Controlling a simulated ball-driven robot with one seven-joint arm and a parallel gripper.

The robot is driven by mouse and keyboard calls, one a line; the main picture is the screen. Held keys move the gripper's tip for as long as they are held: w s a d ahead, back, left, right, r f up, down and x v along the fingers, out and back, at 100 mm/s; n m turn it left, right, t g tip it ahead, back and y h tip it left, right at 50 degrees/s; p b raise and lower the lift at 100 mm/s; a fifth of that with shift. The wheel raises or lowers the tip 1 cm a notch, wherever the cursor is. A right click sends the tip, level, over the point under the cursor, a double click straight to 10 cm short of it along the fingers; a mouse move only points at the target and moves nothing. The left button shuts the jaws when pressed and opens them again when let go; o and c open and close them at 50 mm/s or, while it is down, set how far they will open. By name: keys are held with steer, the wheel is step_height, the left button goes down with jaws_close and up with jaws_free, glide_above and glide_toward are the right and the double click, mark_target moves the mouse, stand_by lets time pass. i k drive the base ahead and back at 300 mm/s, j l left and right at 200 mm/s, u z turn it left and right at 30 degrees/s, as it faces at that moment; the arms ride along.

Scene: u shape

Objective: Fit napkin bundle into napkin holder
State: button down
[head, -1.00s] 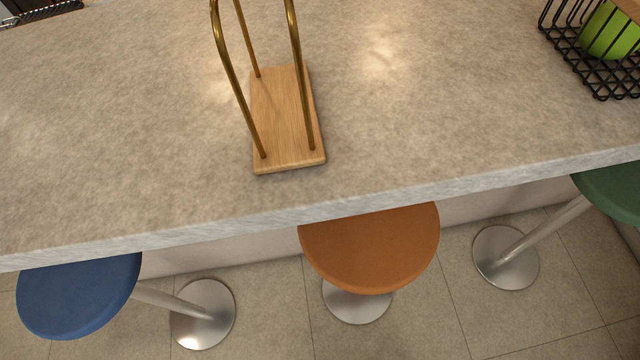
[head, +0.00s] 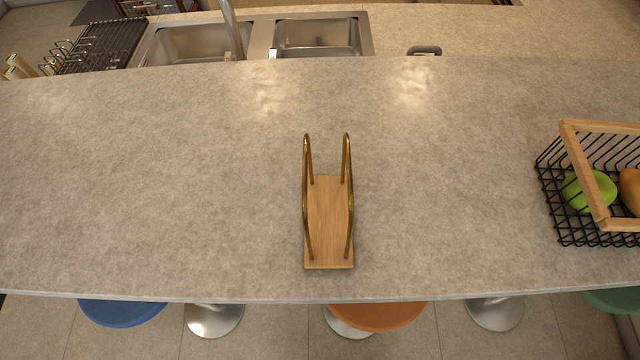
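The napkin holder (head: 330,222) stands upright near the middle of the grey counter. It has a wooden base and two brass wire loops with an open slot between them. The slot is empty. No napkin bundle shows in the head view. My gripper is not in view.
A black wire basket (head: 553,202) with wooden trim and fruit stands at the right of the counter (head: 180,180). Sinks (head: 316,36) and a dish rack (head: 105,45) lie beyond. Blue (head: 122,311) and orange (head: 378,316) stools stand at the front edge. Counter around the holder is clear.

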mark_target(328, 201)
steer(key=i, duration=1.1)
